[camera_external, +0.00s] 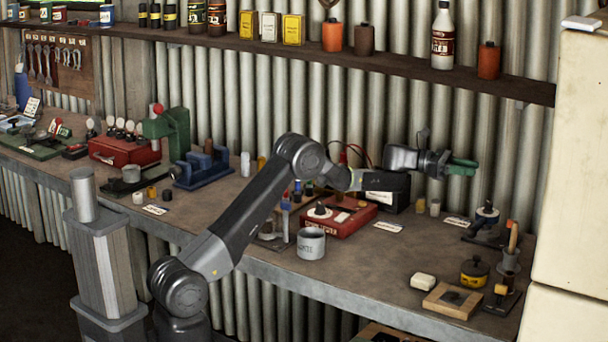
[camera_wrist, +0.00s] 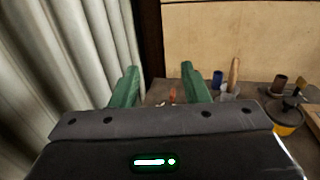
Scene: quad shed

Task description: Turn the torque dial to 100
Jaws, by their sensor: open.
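My gripper (camera_external: 463,167) has green fingers and is raised above the right part of the bench, near the corrugated wall. It points right, with nothing between its fingers. In the wrist view the two green fingers (camera_wrist: 159,84) stand apart. No marked torque dial can be made out for certain. A red box with a black knob (camera_external: 320,210) sits mid-bench, left of and below my gripper. A black device with a round top (camera_external: 487,212) stands on the bench below and right of my gripper. Their scales are too small to read.
A grey mug (camera_external: 311,243) stands near the front edge. A shelf (camera_external: 440,75) runs above; a pale cabinet (camera_external: 573,170) bounds the right.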

